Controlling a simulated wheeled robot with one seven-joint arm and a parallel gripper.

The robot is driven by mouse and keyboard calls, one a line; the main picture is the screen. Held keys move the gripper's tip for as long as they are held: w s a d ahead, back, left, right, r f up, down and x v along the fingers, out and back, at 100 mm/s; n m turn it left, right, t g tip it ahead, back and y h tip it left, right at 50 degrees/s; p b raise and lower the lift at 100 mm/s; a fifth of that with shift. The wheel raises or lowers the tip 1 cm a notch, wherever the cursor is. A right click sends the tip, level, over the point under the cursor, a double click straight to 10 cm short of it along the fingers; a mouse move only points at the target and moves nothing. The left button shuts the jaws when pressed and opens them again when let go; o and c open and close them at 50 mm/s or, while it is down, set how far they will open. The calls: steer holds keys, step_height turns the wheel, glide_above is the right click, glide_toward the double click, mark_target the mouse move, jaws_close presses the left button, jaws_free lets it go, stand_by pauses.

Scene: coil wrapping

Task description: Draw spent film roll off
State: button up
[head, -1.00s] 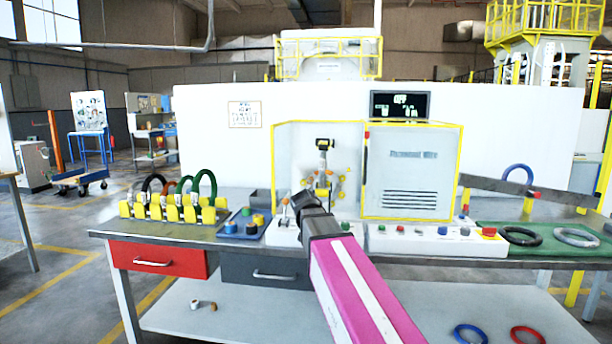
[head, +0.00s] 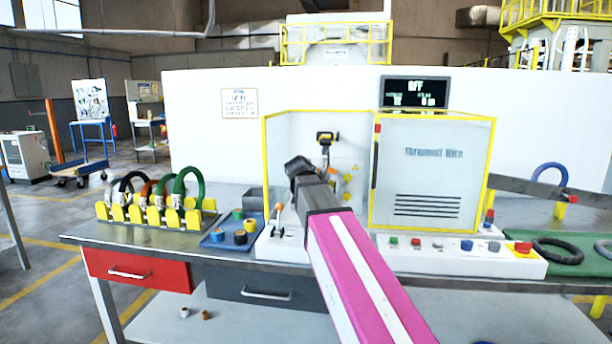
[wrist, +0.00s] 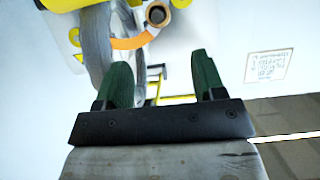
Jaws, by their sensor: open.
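A small roll with a brown core (wrist: 157,14) is at the top of the wrist view, with an orange band running from it beside a grey ring (wrist: 98,45). It looks like the film roll; how much film is on it I cannot tell. My gripper (wrist: 163,72) is open, its two green fingers apart with nothing between them. The roll lies beyond the fingertips, apart from them. In the head view my pink arm reaches to the open bay of the wrapping machine (head: 430,150), and my wrist hides the fingers and most of the bay's lower part.
Yellow holders with several coloured rings (head: 160,205) stand on the bench at left. A blue tray (head: 215,238) holds several small rolls. The display (head: 414,92) reads OFF.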

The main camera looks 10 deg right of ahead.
steer(key=x, duration=1)
steer(key=shift+w+f, duration=0.15)
steer(key=c, duration=1.1)
steer(key=shift+s, duration=0.25)
steer(key=s+a, duration=0.2)
steer(key=s, duration=0.4)
steer(key=shift+s, duration=0.2)
stand_by(0.5)
